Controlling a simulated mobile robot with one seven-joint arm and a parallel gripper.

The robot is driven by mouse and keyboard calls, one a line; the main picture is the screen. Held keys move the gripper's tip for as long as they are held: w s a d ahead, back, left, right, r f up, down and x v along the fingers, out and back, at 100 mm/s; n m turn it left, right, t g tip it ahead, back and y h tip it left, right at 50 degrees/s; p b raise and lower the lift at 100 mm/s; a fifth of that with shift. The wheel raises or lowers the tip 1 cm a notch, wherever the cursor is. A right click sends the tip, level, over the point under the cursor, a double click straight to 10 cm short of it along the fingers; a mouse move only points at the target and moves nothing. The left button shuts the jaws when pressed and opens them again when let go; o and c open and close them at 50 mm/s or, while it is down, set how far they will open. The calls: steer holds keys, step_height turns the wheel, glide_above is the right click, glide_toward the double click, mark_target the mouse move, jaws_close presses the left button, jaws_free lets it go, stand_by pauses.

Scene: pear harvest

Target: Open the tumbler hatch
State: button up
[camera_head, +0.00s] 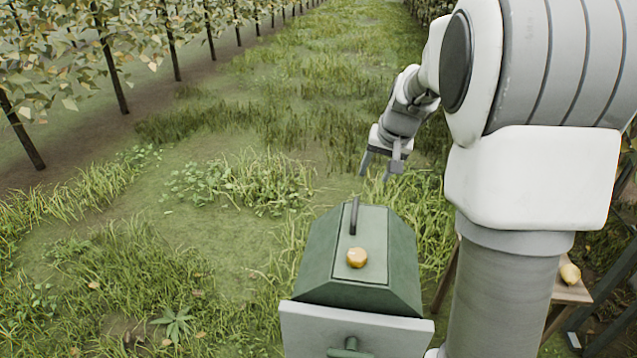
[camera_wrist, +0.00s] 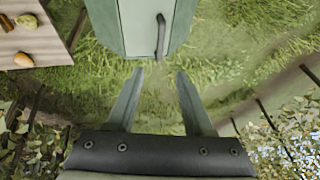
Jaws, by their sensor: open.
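The tumbler (camera_head: 313,270) is a dark green box with sloped sides, at the lower middle of the head view. Its hatch (camera_head: 372,230) is a lighter green panel on top, lying closed. A dark upright handle (camera_head: 354,215) stands at its far end, and a round golden knob-like thing (camera_head: 357,257) sits near its close end. My gripper (camera_head: 375,177) is open and empty, beyond the tumbler and apart from it. In the wrist view my gripper (camera_wrist: 158,75) points toward the handle (camera_wrist: 161,36), with a gap between the fingertips and it.
A wooden table (camera_wrist: 40,50) stands beside the tumbler, with several fruits on it; one yellow fruit (camera_head: 570,273) also shows in the head view. A grey panel with a green crank (camera_head: 349,350) is on the tumbler's close side. Open grass lies left and beyond; trees line the left.

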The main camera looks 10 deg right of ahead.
mark_target(356, 209)
steer(key=b+x, duration=0.1)
steer(key=x, duration=0.8)
steer(key=b+x, duration=0.2)
steer(key=x, duration=0.8)
steer(key=shift+w, duration=0.3)
jaws_close()
stand_by(0.6)
